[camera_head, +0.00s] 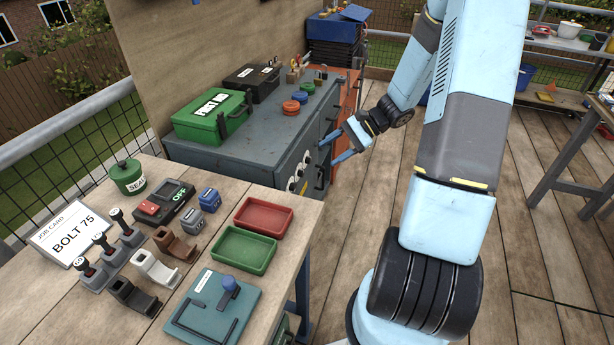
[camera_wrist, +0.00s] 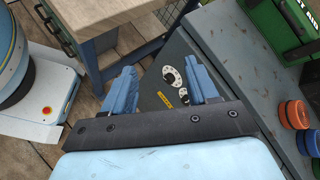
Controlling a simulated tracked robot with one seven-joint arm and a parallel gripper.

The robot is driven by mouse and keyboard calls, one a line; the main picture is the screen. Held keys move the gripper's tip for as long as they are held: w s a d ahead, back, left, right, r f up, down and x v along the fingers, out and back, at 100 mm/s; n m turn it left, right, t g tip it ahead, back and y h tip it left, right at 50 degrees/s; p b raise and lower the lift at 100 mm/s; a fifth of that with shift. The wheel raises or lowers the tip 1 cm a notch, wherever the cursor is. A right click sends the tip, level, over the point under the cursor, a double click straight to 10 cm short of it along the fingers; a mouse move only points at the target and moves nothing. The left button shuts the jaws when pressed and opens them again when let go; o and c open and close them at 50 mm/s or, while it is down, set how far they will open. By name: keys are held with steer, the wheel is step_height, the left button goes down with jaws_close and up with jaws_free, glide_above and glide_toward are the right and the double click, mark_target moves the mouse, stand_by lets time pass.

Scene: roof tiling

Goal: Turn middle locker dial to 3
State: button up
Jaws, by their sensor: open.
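The grey locker (camera_head: 240,145) has a column of white-rimmed dials with dark centres on its front face. The middle dial (camera_head: 300,171) sits between two others in the head view. In the wrist view, the dials, including what looks like the middle one (camera_wrist: 178,82), show between my fingers; the one nearest the right finger is partly hidden. I cannot read the dial's setting. My gripper (camera_head: 337,147) is open and empty, with its blue fingers apart. It is in front of the locker's face, to the right of the dials, and appears clear of them.
The workbench (camera_head: 170,175) with trays, levers and a job card stands at the front left. A green first-aid box (camera_head: 212,115), a black case (camera_head: 252,82) and red and blue discs (camera_head: 291,107) lie on the locker top. Wooden decking (camera_head: 350,215) to the right is open.

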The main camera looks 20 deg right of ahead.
mark_target(301, 173)
steer(key=w+d+f+m+t+y, duration=0.15)
steer(key=d+f+m+t, duration=0.35)
steer(key=f, duration=0.5)
steer(key=w+d+f+m+t+y, duration=0.1)
steer(key=w+d+f+m+t, duration=0.15)
steer(key=f+m+t, duration=0.6)
steer(key=w+a+f+n+g, duration=0.1)
steer(key=w+a+g, duration=0.2)
steer(key=w+a, duration=0.6)
steer(key=shift+w+a+f, duration=0.15)
steer(key=shift+a+f, duration=0.25)
steer(key=shift+a, duration=0.65)
steer(key=shift+c, duration=0.3)
steer(key=c, duration=0.9)
steer(key=shift+a, duration=0.15)
steer(key=shift+c, duration=0.4)
